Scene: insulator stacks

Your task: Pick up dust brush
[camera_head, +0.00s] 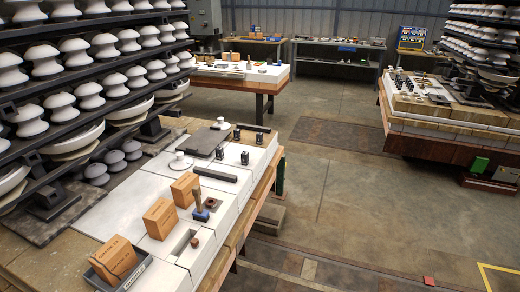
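I cannot clearly make out a dust brush at this size. A small upright item with a brown, handle-like upper part and a blue base (200,207) stands on the white-topped table (110,208), right of a wooden block. It may be the brush, but I cannot be sure. A dark, narrow bar (215,174) lies flat farther back on the same table. My gripper is not in view.
Wooden blocks (160,218) and a grey tray (118,265) holding similar blocks are on the near table. Racks of white insulators (90,95) rise at left. Another loaded table (450,115) stands right. The concrete floor (345,195) between is mostly clear.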

